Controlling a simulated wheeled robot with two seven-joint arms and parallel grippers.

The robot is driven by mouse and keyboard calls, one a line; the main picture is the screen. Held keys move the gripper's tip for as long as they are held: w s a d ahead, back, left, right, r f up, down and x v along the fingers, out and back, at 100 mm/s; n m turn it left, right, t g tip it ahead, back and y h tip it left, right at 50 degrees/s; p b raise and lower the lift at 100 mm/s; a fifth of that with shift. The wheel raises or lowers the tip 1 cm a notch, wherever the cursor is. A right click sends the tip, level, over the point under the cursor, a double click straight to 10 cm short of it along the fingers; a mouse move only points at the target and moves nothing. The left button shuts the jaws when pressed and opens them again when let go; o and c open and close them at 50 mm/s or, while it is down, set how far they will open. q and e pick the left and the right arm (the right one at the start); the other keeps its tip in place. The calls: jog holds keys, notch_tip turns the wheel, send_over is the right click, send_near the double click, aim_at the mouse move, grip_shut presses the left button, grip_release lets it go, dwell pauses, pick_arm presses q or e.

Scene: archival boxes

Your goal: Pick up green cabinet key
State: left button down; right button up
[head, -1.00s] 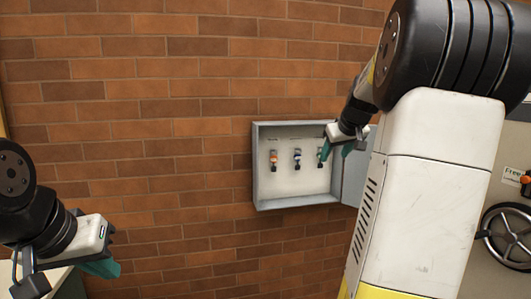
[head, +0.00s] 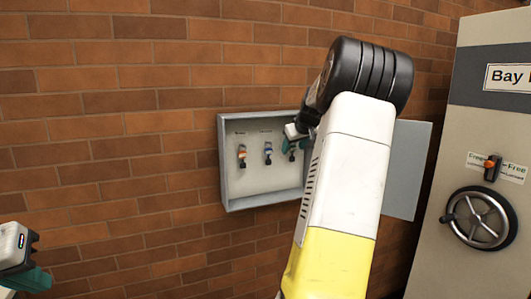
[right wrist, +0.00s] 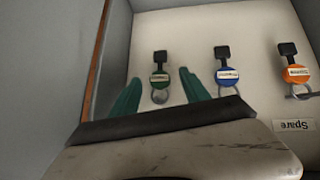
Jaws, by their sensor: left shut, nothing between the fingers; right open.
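My left gripper (head: 35,279) is shut and empty at the lower left edge of the head view, partly cut off.
A blue key (right wrist: 228,76) and an orange key (right wrist: 296,73) hang beside the green one. The cabinet door (head: 407,170) stands open to the right. A grey bay unit with a handwheel (head: 479,218) stands further right, before the brick wall.

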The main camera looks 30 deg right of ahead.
jog(key=shift+w+d+f, duration=0.1)
jog(key=shift+w+f, duration=0.1)
jog(key=shift+f, duration=0.05)
grip_shut()
jog(key=shift+r, duration=0.15)
